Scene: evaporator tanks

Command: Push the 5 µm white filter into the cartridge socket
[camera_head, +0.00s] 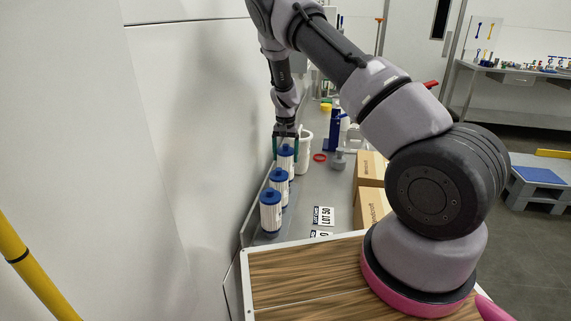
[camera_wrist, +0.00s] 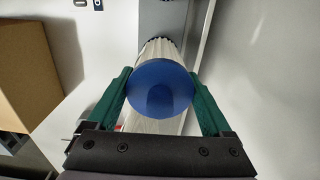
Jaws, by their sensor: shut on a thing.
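Three white pleated filters with blue caps stand in a row on the bench at the left in the head view: a near one (camera_head: 270,213), a middle one (camera_head: 279,189) and a far one (camera_head: 286,163). My gripper (camera_head: 286,140) is at the top of the far one. In the wrist view, the green fingers of my gripper (camera_wrist: 160,78) are shut on both sides of a blue cap (camera_wrist: 160,92). A white pleated body (camera_wrist: 157,49) shows beyond that cap. No micron marking is readable. I cannot make out the cartridge socket.
A white container (camera_head: 304,154) stands right of the far filter. A red ring (camera_head: 320,157) lies farther back. The white wall (camera_head: 190,120) is close on the left.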

